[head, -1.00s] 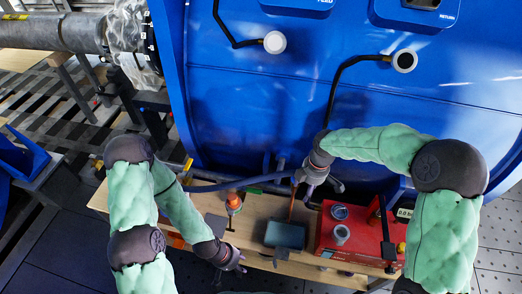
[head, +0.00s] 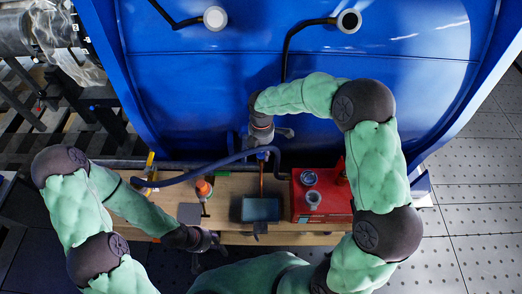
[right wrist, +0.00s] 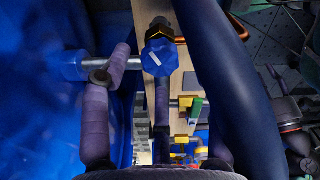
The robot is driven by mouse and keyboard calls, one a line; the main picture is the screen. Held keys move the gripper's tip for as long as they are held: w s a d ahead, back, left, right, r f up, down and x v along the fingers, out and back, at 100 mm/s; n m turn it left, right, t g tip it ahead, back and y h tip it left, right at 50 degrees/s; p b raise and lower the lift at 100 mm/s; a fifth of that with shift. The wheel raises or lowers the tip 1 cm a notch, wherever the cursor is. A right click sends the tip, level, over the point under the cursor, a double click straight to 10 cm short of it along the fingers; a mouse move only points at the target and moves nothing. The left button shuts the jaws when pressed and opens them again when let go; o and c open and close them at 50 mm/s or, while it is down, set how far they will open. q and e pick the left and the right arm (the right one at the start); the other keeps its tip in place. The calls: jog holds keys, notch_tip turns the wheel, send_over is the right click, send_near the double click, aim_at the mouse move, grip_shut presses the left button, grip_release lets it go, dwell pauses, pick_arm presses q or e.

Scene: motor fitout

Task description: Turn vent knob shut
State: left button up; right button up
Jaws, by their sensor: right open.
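The vent knob is blue with a white mark on its face; in the right wrist view the knob (right wrist: 160,57) sits on a metal pipe fitting by the blue tank (right wrist: 45,100). My right gripper (head: 268,143) is at this pipework low on the tank front in the head view, and hides the knob there. In the right wrist view its fingers are spread, with the knob ahead between them; I cannot tell whether a finger touches it. My left gripper (head: 212,243) hangs at the front edge of the bench, away from the knob; its opening is too small to tell.
A dark blue hose (right wrist: 225,75) runs close beside the knob on the right. The wooden bench (head: 235,185) below carries a grey tray (head: 261,210), a red box (head: 318,205) and an orange-topped bottle (head: 203,190). Two capped ports, one at left (head: 215,17), are above.

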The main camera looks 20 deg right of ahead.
jog(key=shift+f, duration=0.6)
jog(key=c, duration=1.1)
jog(key=shift+c, duration=0.2)
